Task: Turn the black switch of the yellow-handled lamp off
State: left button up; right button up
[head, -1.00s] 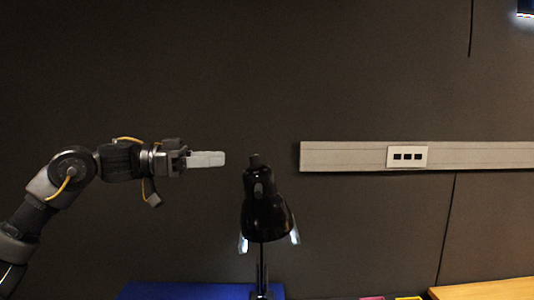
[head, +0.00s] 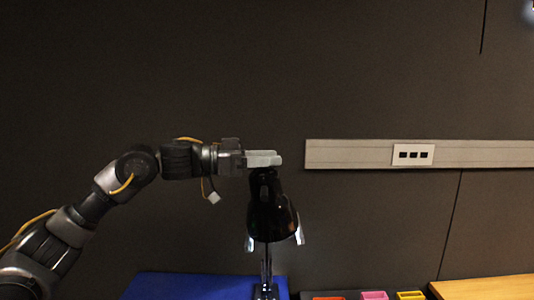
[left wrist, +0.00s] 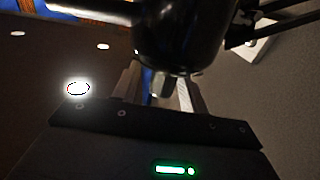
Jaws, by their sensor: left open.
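The black lamp (head: 272,217) stands upright in the middle of the head view, its shade facing down. Bright white patches show at both sides of its lower rim. No yellow handle is visible. My left gripper (head: 268,159) is level at the top of the lamp and covers the switch there. In the left wrist view the lamp's dark round head (left wrist: 180,38) is close in front of my open fingers. A small grey stub (left wrist: 161,86), apparently the switch, shows between them; I cannot tell whether they touch it. My right gripper is not in view.
A blue surface (head: 180,287) lies at the lower left. Red, pink (head: 374,295) and yellow (head: 410,295) bins stand at the bottom, beside a wooden top (head: 490,289). A pale rail with a socket plate (head: 413,155) runs along the dark wall behind.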

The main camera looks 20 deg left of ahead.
pick_arm(q)
jog(key=shift+w+d, duration=0.1)
jog(key=shift+c, duration=0.4)
grip_shut()
jog(key=shift+r+m+g+p, duration=0.15)
jog(key=shift+m+g+p, duration=0.25)
jog(key=shift+g+p, duration=0.25)
jog(key=m+g+p, duration=0.4)
jog(key=g+p, duration=0.1)
jog(key=m+g+h+p, duration=0.1)
jog(key=m+g+p, duration=0.1)
jog(key=g+p, duration=0.1)
jog(key=shift+s+r, duration=0.2)
jog(key=shift+s, duration=0.2)
jog(key=m+g+p, duration=0.1)
jog(key=g, duration=0.1)
jog(key=m+g+y+p, duration=0.1)
jog(key=m+g, duration=0.1)
jog(key=shift+s+f+m, duration=0.2)
jog(key=shift+m, duration=0.1)
jog(key=shift+s+f+m+g+y+p, duration=0.1)
jog(key=shift+m+g+y+p, duration=0.25)
jog(key=shift+m+g+y, duration=0.5)
jog(key=shift+s+f+m+g+y+p, duration=0.1)
jog(key=shift+m+g+y+p, duration=0.25)
jog(key=shift+m+g, duration=0.5)
jog(key=shift+g, duration=0.35)
jog(key=shift+o, duration=0.4)
grip_release()
